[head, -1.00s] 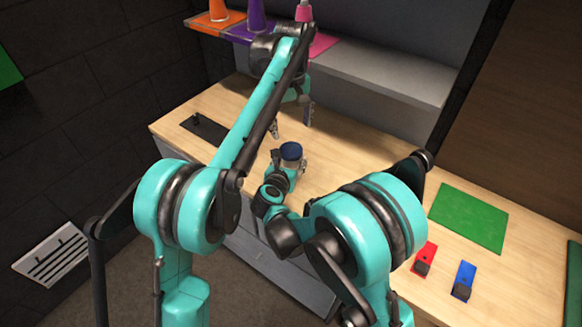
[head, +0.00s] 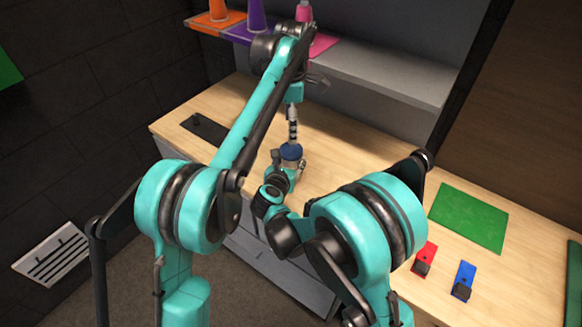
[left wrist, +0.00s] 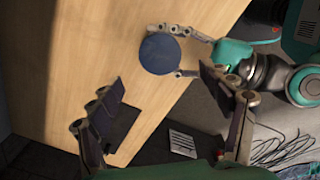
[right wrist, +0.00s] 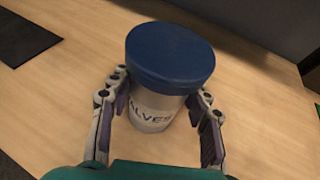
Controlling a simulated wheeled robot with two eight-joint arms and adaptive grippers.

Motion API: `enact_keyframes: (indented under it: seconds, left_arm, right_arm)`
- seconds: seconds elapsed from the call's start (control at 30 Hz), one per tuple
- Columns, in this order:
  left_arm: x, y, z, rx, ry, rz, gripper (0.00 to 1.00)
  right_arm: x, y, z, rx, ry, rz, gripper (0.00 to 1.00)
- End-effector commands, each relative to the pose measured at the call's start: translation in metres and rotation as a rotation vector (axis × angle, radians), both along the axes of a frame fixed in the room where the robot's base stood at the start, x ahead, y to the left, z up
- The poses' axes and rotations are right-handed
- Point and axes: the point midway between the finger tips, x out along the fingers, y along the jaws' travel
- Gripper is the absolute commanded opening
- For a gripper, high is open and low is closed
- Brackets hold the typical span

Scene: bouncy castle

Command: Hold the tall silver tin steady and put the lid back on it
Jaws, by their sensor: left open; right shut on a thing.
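The tall silver tin (right wrist: 150,108) stands upright on the wooden counter, with part of a dark label showing in the right wrist view. A blue lid (right wrist: 170,52) sits on its top; I cannot tell whether it is fully pressed down. The lid also shows in the head view (head: 291,152) and from above in the left wrist view (left wrist: 160,53). My right gripper (right wrist: 160,100) is shut around the tin's sides below the lid. My left gripper (left wrist: 165,80) is open and empty, apart from the lid; in the head view it (head: 293,130) is over the lid.
The wooden counter (head: 350,165) is clear around the tin. A black pad (head: 204,127) lies at the left, a green mat (head: 468,217) at the right, with a red piece (head: 424,258) and a blue piece (head: 463,280) before it. A grey shelf (head: 385,80) with coloured cones runs behind.

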Motion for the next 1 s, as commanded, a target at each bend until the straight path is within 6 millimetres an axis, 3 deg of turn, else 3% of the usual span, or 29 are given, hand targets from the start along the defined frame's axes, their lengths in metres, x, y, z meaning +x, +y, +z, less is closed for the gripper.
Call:
enact_keyframes:
  seconds: [0.53,1.0]
  left_arm:
    - [0.0,0.0,-0.005,0.0,0.0,0.071,0.79]
    - [0.0,0.0,-0.069,0.0,0.0,0.07,0.79]
  right_arm:
    - [0.0,0.0,0.0,0.001,0.001,-0.001,0.0]
    - [0.0,0.0,0.0,0.001,0.001,0.0,0.0]
